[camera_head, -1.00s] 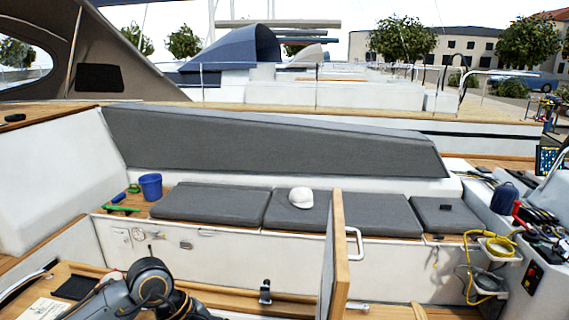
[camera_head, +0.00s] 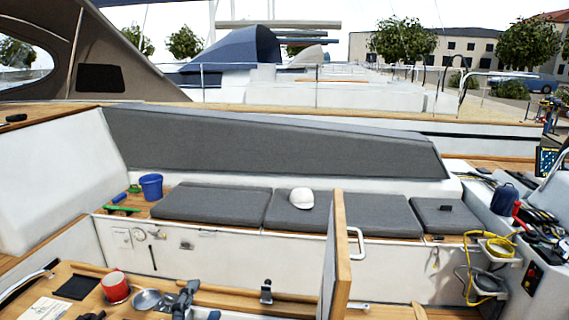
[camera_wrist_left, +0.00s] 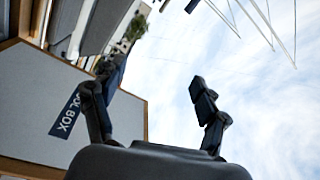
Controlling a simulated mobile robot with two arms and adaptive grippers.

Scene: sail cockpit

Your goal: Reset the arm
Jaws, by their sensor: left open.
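My left gripper (camera_head: 184,298) shows at the bottom of the head view, over the wooden surface in front, just right of a metal bowl (camera_head: 147,300). In the left wrist view the two dark fingers of my left gripper (camera_wrist_left: 158,78) are spread apart. Nothing is between them but a pale panel edge and sky behind. A red mug (camera_head: 116,287) stands left of the bowl, apart from the gripper. Most of my left arm is out of the picture. My right gripper is not in view.
A wooden door (camera_head: 338,255) with a white handle stands upright right of my gripper. A bench with grey cushions (camera_head: 212,201), a blue bucket (camera_head: 151,187) and a white cap (camera_head: 302,198) lies beyond.

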